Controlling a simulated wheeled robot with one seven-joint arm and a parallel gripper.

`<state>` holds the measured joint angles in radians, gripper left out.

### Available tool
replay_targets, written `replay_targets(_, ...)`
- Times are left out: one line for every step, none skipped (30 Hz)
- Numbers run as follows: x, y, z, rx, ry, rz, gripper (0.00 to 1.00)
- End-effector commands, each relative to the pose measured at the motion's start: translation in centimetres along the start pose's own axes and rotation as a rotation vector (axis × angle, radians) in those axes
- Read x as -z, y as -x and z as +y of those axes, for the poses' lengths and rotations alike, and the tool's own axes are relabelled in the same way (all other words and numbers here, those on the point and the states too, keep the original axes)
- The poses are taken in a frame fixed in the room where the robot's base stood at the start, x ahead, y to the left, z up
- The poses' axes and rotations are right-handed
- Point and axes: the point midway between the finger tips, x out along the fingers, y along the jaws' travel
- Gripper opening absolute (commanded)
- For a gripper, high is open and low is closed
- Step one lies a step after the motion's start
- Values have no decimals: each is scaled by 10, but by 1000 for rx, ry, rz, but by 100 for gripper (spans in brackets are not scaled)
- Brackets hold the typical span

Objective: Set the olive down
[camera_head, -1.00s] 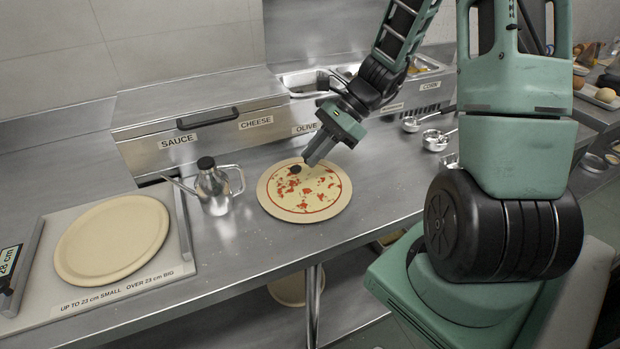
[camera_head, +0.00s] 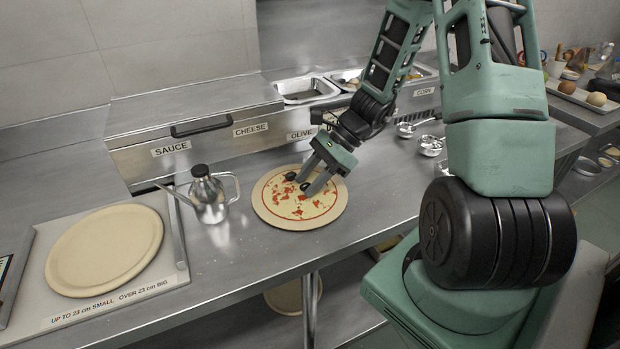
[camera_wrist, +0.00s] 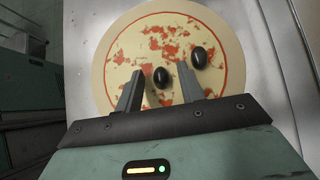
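The pizza base (camera_head: 262,205) lies on the steel counter, with a red sauce ring and scattered red bits on it. Two dark olives are on it. One olive (camera_wrist: 161,77) shows between my fingers in the wrist view and looks to be resting on the pizza, apart from both fingers. The other olive (camera_wrist: 199,58) lies just outside the right finger; whether that finger touches it I cannot tell. My gripper (camera_wrist: 158,70) is open, its fingers spread low over the pizza. In the head view my gripper (camera_head: 309,183) comes down from the upper right.
A steel oil can (camera_head: 209,198) stands left of the pizza. A sizing board (camera_head: 165,280) with a plain round crust (camera_head: 105,250) is at far left. Labelled topping bins (camera_head: 195,145) line the back. Small metal cups (camera_head: 430,145) stand at right.

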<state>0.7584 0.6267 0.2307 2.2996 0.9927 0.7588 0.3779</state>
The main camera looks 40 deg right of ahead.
Motion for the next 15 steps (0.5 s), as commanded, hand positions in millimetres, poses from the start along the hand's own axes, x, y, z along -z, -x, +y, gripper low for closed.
replay_targets(0,0,0,0,0,0,38)
replay_targets(0,0,0,0,0,0,38)
replay_targets(0,0,0,0,0,0,38)
replay_targets(0,0,0,0,0,0,38)
replay_targets(0,0,0,0,0,0,38)
replay_targets(0,0,0,0,0,0,38)
replay_targets(-1,1,0,0,0,0,38)
replay_targets(-2,2,0,0,0,0,38)
replay_targets(-4,4,0,0,1,0,38)
replay_targets(-3,6,0,2,1,1,38)
replay_targets(-2,9,-1,3,2,2,38)
replay_targets(-2,15,-1,4,3,2,38)
replay_targets(-3,20,-1,4,3,2,38)
replay_targets(-2,25,-1,4,2,3,38)
replay_targets(-2,33,-1,5,2,3,38)
